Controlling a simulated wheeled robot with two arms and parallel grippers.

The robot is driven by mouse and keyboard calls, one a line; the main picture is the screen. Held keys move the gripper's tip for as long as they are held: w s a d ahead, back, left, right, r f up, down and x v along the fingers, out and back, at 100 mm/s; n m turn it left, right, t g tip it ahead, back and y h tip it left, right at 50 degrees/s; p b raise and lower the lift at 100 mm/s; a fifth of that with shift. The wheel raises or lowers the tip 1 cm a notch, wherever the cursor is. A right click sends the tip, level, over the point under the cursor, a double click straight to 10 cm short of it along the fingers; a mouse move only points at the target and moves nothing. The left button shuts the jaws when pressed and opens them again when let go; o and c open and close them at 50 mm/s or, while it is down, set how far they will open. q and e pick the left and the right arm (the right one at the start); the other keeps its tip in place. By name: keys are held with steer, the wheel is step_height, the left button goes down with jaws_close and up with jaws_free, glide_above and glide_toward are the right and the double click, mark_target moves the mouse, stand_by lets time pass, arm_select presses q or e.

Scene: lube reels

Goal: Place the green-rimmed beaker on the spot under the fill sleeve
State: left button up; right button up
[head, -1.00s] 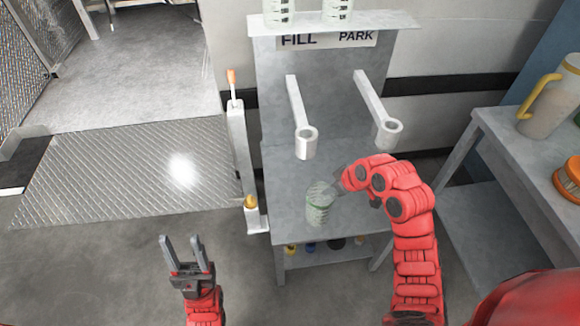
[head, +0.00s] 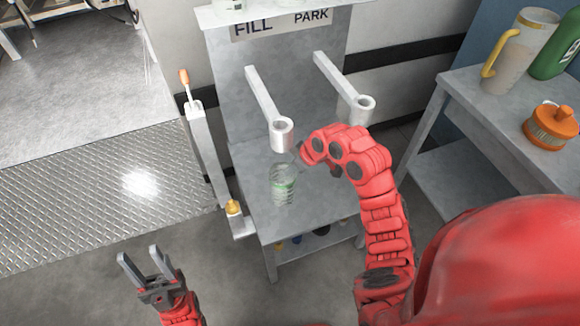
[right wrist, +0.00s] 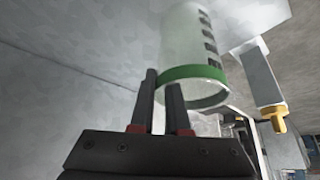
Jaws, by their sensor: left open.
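The green-rimmed beaker (head: 284,185) is clear with graduation marks and appears upright at the stand, just below the white fill sleeve (head: 282,133). I cannot tell whether its base touches the shelf (head: 300,212); the spot under the sleeve is not distinguishable. My right gripper (right wrist: 161,80) has its narrow-set fingers at the beaker's wall by the green rim (right wrist: 195,73), which appears low in the right wrist view. It looks shut on that wall. In the head view its fingers are mostly hidden behind the red wrist. My left gripper (head: 138,262) is open and empty at lower left.
The park sleeve (head: 363,108) sticks out to the right of the fill sleeve. A lever post (head: 208,150) with an orange tip stands left of the stand.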

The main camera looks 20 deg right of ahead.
steer(key=o, duration=0.3)
steer(key=shift+o, duration=0.2)
steer(key=shift+r, duration=0.1)
steer(key=shift+r, duration=0.25)
steer(key=p+v, duration=0.3)
steer(key=v, duration=0.8)
steer(key=shift+s+r+p, duration=0.2)
steer(key=shift+s+p, duration=0.05)
steer(key=shift+p, duration=0.1)
steer(key=shift+s+d, duration=0.1)
steer(key=shift+d, duration=0.05)
